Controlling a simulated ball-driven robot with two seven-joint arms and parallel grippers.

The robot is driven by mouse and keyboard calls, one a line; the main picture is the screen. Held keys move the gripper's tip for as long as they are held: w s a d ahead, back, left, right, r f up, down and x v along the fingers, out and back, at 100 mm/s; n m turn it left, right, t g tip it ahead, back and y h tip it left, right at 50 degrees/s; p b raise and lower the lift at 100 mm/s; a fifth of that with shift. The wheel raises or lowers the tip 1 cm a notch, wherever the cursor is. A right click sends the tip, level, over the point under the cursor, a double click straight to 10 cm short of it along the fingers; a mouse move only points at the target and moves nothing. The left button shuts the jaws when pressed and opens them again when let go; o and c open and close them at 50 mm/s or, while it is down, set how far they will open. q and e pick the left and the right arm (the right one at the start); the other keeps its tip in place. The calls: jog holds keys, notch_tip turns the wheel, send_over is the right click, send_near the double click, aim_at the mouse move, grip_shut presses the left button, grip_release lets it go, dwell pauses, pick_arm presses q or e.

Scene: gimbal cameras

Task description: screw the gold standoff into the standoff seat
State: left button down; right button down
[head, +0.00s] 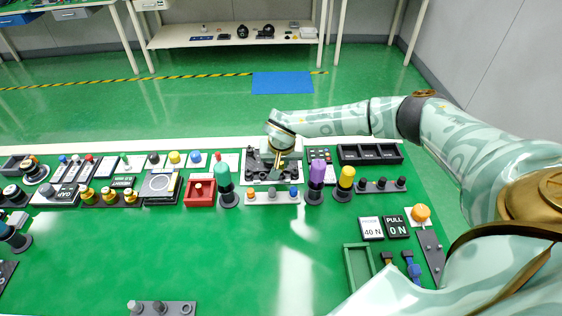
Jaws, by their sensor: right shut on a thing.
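My right gripper (277,158) reaches in from the right, pointing down over a dark fixture on a white base plate (249,181) at the back middle of the bench. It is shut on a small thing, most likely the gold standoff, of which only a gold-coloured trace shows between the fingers. The gripper and wrist cover part of the fixture. The standoff seat is too small or hidden to make out, so I cannot tell whether the standoff touches it. My left gripper is not in view.
Close by are a red box (200,201), a teal-handled tool (223,176), a purple-handled tool (317,172), a yellow-handled tool (346,178) and a black tray (370,161). A green tray (350,262) lies nearer. The bench's front middle is largely clear.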

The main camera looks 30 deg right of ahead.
jog(key=shift+f+b, duration=0.3)
jog(key=shift+f, duration=0.7)
dwell(0.3)
jog(key=c, duration=1.3)
grip_release()
jog(key=shift+r, duration=0.1)
jog(key=shift+p+v, duration=2.65)
jog(key=shift+v, duration=5.45)
jog(key=shift+a, duration=0.1)
